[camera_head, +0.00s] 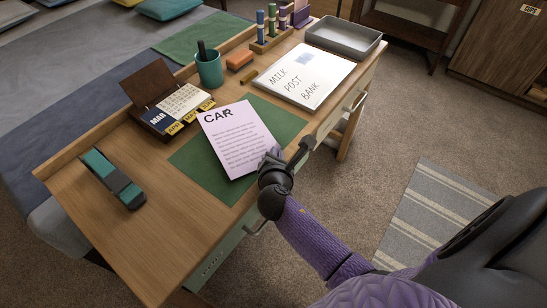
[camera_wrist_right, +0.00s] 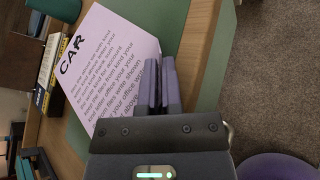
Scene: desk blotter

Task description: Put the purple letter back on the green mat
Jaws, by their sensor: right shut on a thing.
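The purple letter (camera_head: 238,142), a pale lilac sheet headed "CAR", lies over the green mat (camera_head: 200,175); its upper left part reaches past the mat's edge in the head view. Whether it rests flat or is held slightly above cannot be told. My right gripper (camera_head: 274,158) is shut on the letter's right edge, at the front side of the desk. In the right wrist view the gripper's fingers (camera_wrist_right: 160,85) are close together beside the letter (camera_wrist_right: 110,75), with the mat (camera_wrist_right: 178,35) beneath. My left gripper is not in view.
A calendar box (camera_head: 178,108), a teal cup (camera_head: 209,70) and an orange block (camera_head: 240,60) stand behind. A teal stapler-like object (camera_head: 112,178) lies left; the front-left desk is clear.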

